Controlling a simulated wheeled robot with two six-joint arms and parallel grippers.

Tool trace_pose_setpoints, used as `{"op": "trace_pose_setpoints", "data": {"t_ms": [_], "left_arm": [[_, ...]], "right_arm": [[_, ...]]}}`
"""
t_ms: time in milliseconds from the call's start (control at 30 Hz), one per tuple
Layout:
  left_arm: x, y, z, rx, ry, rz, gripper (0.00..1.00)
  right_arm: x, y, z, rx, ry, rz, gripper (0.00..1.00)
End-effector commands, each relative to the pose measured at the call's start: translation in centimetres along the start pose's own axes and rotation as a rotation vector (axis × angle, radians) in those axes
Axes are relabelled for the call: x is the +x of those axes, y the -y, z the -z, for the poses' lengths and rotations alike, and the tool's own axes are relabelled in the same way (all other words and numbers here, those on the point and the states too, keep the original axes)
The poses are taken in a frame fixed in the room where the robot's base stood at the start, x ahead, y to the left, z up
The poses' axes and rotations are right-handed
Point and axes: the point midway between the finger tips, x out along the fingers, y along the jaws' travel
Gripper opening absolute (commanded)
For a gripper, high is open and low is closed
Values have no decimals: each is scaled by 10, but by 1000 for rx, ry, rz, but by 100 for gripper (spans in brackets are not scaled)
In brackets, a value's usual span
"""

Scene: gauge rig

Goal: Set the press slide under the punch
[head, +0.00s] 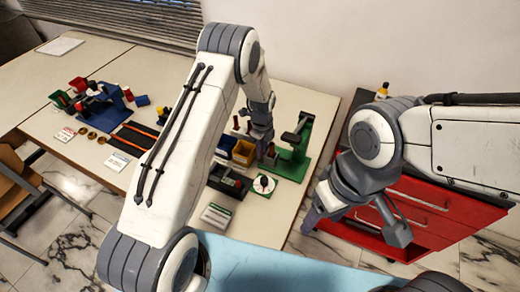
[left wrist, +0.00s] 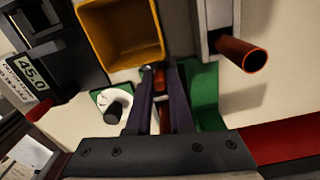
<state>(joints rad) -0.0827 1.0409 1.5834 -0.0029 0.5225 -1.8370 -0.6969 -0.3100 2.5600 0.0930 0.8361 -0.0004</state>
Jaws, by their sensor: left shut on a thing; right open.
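My left gripper (head: 267,158) is low beside the press. The left wrist view shows its fingers (left wrist: 161,84) shut on a reddish-brown handle (left wrist: 160,78), which I take to be the slide's. The slide's body and its place relative to the punch are hidden. A grey head with a copper-brown bar (left wrist: 242,55) shows there. My right gripper (head: 314,212) is open and empty, right of the table.
A yellow bin (head: 243,153) stands just left of my left gripper. A white dial with a black knob (head: 264,184) is in front. A black device (head: 228,180) is further left. A red drawer cabinet (head: 425,215) stands below my right arm.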

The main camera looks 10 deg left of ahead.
Motion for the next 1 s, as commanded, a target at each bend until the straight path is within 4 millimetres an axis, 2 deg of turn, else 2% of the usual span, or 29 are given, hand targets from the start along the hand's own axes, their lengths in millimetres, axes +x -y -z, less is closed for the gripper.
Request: {"op": "trace_pose_setpoints", "data": {"t_ms": [300,633,667,700,733,1000], "left_arm": [[-1,8,39,4,1,5,0],[-2,9,42,0,1,6,0],[-2,9,42,0,1,6,31],[-2,8,42,0,1,5,46],[-2,8,42,0,1,5,50],[-1,7,42,0,0,2,50]], "right_arm": [[4,0,0,0,0,0,64],[4,0,0,0,0,0,64],[4,0,0,0,0,0,64],[4,0,0,0,0,0,64],[4,0,0,0,0,0,64],[4,0,0,0,0,0,64]]}}
